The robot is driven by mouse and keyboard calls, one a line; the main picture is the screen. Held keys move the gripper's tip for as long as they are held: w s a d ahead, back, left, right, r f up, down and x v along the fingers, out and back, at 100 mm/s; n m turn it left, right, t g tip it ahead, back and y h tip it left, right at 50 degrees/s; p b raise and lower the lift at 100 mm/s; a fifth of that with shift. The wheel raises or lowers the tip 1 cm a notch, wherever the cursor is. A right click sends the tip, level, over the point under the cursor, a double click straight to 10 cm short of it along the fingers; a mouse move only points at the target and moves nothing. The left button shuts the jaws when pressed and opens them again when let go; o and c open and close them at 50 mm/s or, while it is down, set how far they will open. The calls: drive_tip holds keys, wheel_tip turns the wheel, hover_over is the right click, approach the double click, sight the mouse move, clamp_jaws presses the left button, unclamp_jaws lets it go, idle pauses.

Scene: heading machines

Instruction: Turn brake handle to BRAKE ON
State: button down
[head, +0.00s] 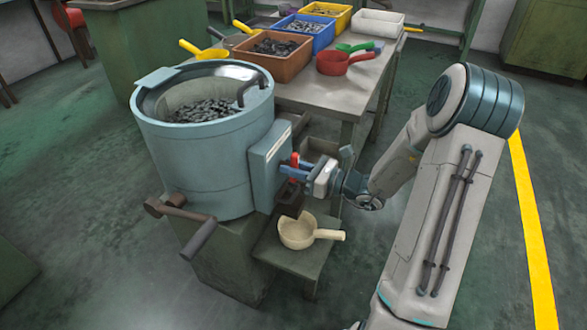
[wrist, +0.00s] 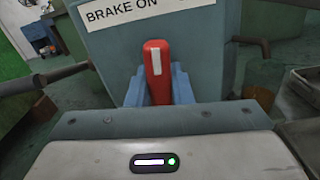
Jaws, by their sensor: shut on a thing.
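The red brake handle (wrist: 158,60) with a white stripe stands nearly upright in the wrist view, its tip leaning slightly left. My gripper (wrist: 160,88) has its blue fingers closed around the handle's lower part. The white label (wrist: 122,12) reading BRAKE ON is above and left of the handle. More lettering at its right is cut off by the top edge. In the head view, the handle (head: 295,159) is a small red patch on the blue box (head: 266,165) at the drum's right side, with my gripper (head: 290,170) on it from the right.
The blue drum (head: 190,150) holds dark metal pieces. A crank (head: 180,212) sticks out at its front. A cream scoop (head: 297,232) lies on a low stand (head: 290,258) below my gripper. Behind is a table (head: 335,97) with bins and scoops. Floor at right is open.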

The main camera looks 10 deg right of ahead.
drive_tip(key=n+b, duration=0.1)
drive_tip(key=n, duration=0.2)
drive_tip(key=shift+f+n+b, duration=0.2)
drive_tip(key=shift+n+b, duration=0.1)
drive_tip(key=shift+b, duration=0.05)
drive_tip(key=shift+r+n+b, duration=0.1)
drive_tip(key=shift+n+b, duration=1.05)
drive_tip(key=shift+n, duration=0.65)
drive_tip(key=c, duration=1.3)
unclamp_jaws()
drive_tip(key=p+v, duration=0.2)
drive_tip(key=v, duration=1.1)
drive_tip(key=shift+s+d, duration=0.3)
drive_tip(key=shift+r+p, duration=0.1)
drive_tip(key=shift+p, duration=0.2)
